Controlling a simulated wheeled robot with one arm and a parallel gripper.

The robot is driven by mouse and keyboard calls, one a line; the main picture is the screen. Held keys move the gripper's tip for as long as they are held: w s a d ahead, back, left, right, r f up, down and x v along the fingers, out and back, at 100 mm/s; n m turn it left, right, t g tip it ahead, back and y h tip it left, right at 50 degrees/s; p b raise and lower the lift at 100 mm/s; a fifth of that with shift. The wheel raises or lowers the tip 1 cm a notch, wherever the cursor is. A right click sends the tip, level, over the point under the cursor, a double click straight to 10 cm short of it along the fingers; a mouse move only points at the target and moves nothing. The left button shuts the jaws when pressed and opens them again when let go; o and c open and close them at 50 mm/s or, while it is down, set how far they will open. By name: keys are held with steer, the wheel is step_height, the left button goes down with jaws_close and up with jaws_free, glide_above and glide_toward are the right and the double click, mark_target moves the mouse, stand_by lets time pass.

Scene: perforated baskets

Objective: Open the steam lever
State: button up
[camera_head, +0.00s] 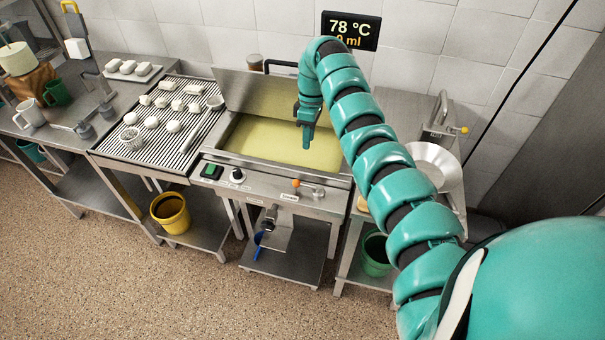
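A small lever with an orange knob (296,183) sits on the front panel of the steel vat (268,180), with a small label (289,197) just below it. The label is too small to read for certain, so I cannot tell surely that this is the steam lever. My gripper (306,140) points down over the pale yellow liquid (270,142) in the vat, behind the knob and apart from it. Its fingers are small and seen edge-on, so their opening is unclear. I see nothing held in it.
A green switch (211,171) and a round dial (237,176) are on the same panel. A wall display (350,30) reads 78 °C and 0 ml. A ridged draining table (165,125) stands left, a metal bowl (434,163) right. The floor in front is clear.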

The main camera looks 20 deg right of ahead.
steer(key=b, duration=0.1)
glide_above(307, 186)
steer(key=w, duration=0.2)
step_height(307, 186, down, 11)
steer(key=f, duration=0.1)
steer(key=f+p, duration=0.1)
steer(key=f, duration=0.1)
steer(key=shift+s+p, duration=0.25)
steer(key=shift+p, duration=0.05)
steer(key=shift+s+a+f+p, duration=0.15)
steer(key=shift+f+p, duration=0.2)
steer(key=shift+f, duration=1)
jaws_close()
